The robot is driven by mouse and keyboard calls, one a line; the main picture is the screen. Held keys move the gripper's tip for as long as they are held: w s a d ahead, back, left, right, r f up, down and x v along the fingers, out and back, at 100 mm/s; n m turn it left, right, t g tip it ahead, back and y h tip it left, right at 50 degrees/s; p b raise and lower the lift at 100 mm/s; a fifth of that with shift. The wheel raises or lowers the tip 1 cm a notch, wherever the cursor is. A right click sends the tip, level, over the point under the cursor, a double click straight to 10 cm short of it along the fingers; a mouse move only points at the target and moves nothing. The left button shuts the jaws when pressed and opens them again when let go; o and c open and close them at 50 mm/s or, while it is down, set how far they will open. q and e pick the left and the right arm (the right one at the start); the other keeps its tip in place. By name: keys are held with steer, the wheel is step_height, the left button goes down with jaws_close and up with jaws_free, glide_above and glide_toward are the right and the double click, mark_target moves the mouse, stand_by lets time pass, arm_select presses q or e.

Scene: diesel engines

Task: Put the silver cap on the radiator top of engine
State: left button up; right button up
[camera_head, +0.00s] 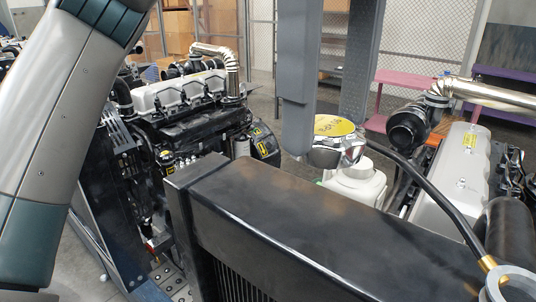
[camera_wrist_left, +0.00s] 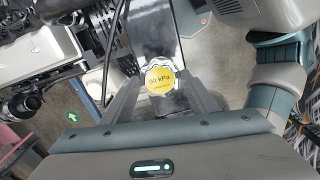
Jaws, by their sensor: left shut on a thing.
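The silver cap (camera_head: 338,130) has a round yellow label on top. My left gripper (camera_head: 326,138) is shut on it, with one grey finger on each side. In the left wrist view, the label (camera_wrist_left: 160,79) reads 90 kPa, and the cap is between the fingers. In the head view, the cap appears just above a white reservoir (camera_head: 355,182); I cannot tell whether they touch. The dark radiator top (camera_head: 300,228) runs across the foreground. My right gripper is not in view.
A black hose (camera_head: 420,182) arches from near the reservoir to the neck. A grey engine cover (camera_head: 455,175) and a chrome pipe (camera_head: 490,95) are on the right. Another engine (camera_head: 185,95) stands at left. The radiator top's middle is clear.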

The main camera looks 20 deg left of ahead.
arm_select(q)
steer(key=a+f, duration=0.2)
steer(key=a, duration=0.1)
steer(key=w+a+f+p, duration=0.1)
steer(key=a, duration=0.1)
steer(key=shift+a, duration=0.2)
steer(key=shift+a+f, duration=0.2)
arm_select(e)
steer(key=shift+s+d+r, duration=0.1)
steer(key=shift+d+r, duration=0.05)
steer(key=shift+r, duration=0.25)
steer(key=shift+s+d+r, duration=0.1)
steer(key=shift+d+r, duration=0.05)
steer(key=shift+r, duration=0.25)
arm_select(q)
steer(key=shift+d, duration=0.1)
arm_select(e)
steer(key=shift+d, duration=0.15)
arm_select(q)
steer(key=shift+f, duration=0.1)
steer(key=shift+f+p, duration=0.65)
steer(key=shift+f, duration=1.25)
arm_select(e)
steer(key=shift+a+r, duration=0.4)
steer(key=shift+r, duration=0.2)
